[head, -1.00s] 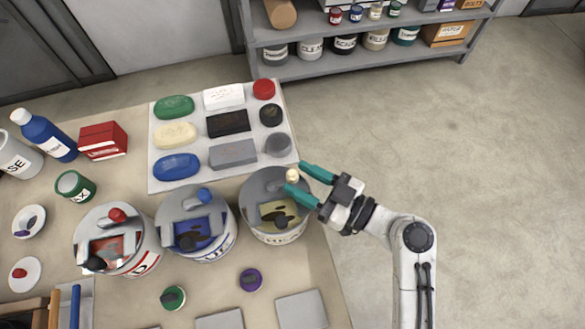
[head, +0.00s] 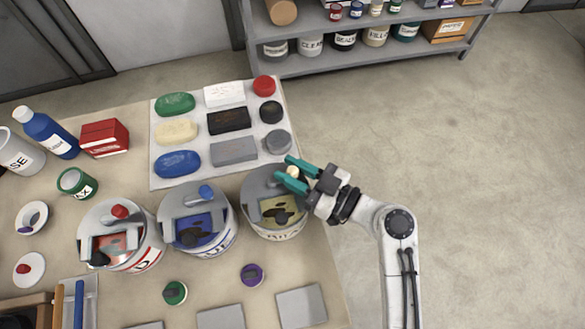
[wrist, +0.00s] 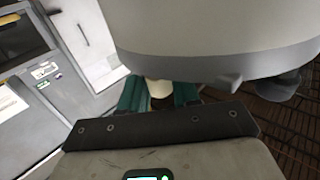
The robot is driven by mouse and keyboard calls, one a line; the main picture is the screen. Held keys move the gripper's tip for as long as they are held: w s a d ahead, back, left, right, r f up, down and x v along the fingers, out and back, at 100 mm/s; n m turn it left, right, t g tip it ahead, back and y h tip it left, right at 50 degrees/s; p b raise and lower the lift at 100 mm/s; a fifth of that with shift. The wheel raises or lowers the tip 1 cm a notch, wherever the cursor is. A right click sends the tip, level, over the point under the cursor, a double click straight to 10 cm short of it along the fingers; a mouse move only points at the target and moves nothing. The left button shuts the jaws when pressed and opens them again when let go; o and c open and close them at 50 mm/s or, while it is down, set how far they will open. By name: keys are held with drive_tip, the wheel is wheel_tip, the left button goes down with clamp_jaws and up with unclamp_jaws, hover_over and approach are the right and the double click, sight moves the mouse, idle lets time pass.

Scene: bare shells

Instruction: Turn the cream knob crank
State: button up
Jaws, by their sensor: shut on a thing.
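The cream knob (head: 292,171) stands at the upper right of the rightmost bucket (head: 290,230) in the head view. Its grey crank plate (head: 263,180) lies across the bucket's top, over a yellowish opening. My gripper (head: 291,172) reaches in from the right with its teal fingers on both sides of the knob, shut on it. In the wrist view the cream knob (wrist: 160,88) shows between the teal fingers (wrist: 160,92), partly hidden by the large pale body above it.
Two similar buckets, one with a blue knob (head: 206,192) and one with a red knob (head: 120,211), stand to the left. A mat with soaps (head: 240,175) lies behind. Grey tiles (head: 301,306) lie in front. The floor at right is open.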

clamp_jaws()
drive_tip(key=shift+w+f+b, duration=0.1)
drive_tip(key=shift+b, duration=0.25)
